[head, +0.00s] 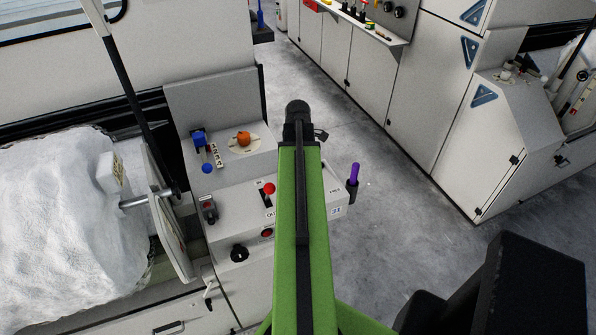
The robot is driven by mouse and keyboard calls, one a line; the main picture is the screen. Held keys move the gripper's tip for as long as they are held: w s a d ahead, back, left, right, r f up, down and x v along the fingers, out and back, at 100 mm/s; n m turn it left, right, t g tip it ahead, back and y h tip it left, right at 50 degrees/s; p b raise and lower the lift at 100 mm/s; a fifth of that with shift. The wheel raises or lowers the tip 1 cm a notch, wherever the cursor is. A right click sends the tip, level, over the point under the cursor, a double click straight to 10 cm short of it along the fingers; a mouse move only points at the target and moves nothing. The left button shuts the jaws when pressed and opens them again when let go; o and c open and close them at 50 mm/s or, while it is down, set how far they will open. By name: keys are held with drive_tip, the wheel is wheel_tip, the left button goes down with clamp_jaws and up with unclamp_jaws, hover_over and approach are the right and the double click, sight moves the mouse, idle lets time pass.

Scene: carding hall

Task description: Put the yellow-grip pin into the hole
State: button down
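I cannot pick out the yellow-grip pin for certain. A small yellow item (369,27) lies on the narrow shelf at the top, too small to identify. A purple-grip pin (354,173) stands upright in a dark holder at the right side of the control panel. I cannot make out an empty hole. My green arm reaches up the middle of the view, over the right part of the panel. My gripper does not show; the arm may hide it.
The light grey control panel (240,208) carries a red-topped lever (269,188), an orange knob (243,138) and a blue-knobbed lever (199,139). White fibre (65,220) fills the left. Cabinets (440,85) line the right. Grey floor (400,215) lies clear between.

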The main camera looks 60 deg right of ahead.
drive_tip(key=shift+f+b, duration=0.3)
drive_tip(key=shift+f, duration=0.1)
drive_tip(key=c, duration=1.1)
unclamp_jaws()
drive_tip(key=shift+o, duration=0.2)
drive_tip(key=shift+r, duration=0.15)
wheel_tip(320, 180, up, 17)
drive_tip(key=p, duration=1.7)
